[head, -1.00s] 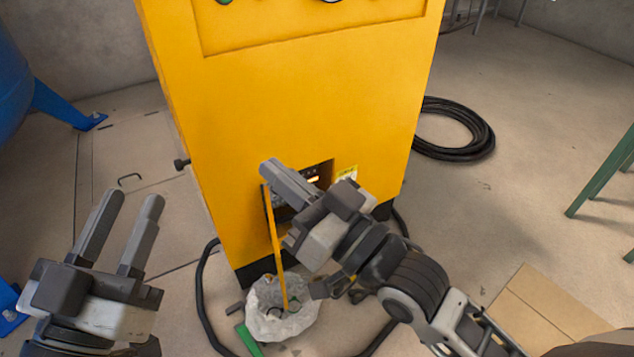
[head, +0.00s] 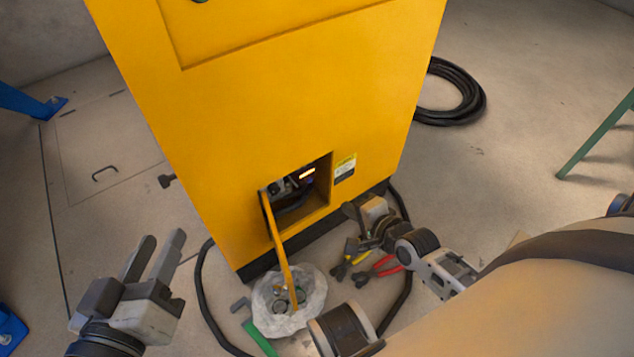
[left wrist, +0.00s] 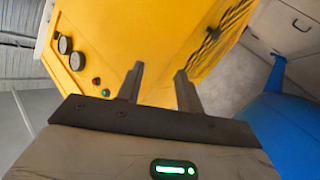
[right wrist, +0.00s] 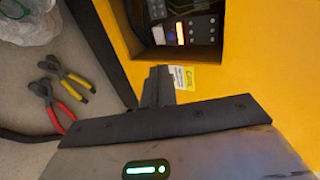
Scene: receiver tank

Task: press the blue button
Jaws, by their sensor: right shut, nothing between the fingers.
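The yellow cabinet (head: 270,110) has a low recessed opening (head: 323,205) in its front, with its flap hanging open. Inside are a lit orange display (head: 307,173) and a dark control panel (right wrist: 203,27), which the right wrist view shows with small keys. My right gripper (right wrist: 158,78) is shut and empty, just outside the opening near the yellow label. In the head view its arm is right of the opening. My left gripper (head: 162,245) is open and empty, left of the cabinet.
A white bag (head: 288,303) sits below the flap. Pliers (head: 378,268) lie on the floor below the opening. A black hose (head: 203,290) runs around the cabinet base. A coiled hose (head: 455,95) and a green leg (head: 590,140) are at right.

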